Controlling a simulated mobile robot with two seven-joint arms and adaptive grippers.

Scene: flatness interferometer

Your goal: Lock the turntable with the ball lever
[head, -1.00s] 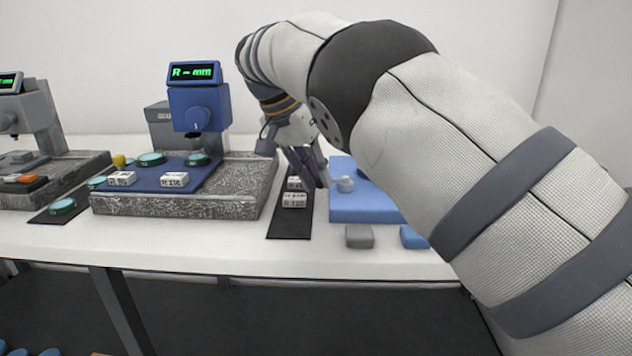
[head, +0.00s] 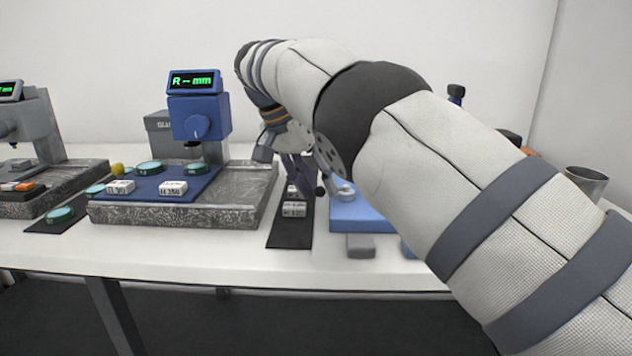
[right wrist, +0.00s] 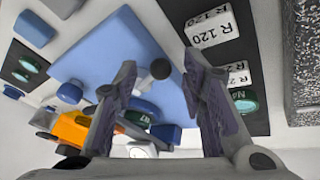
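A pale round knob (head: 345,188) sits on the base's left part. I cannot make out the turntable clearly; my right arm hides much of the base. My right gripper (right wrist: 162,66) is open, pointing down over the base's left edge, with the ball between its fingers. Contact is not clear. My left gripper is out of view.
A dark mat (head: 290,232) with labelled white blocks (head: 293,209) lies left of the base. Further left stands a blue gauge (head: 197,115) on a granite plate (head: 240,190). A grey block (head: 360,246) is in front. A metal cup (head: 587,180) stands at right.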

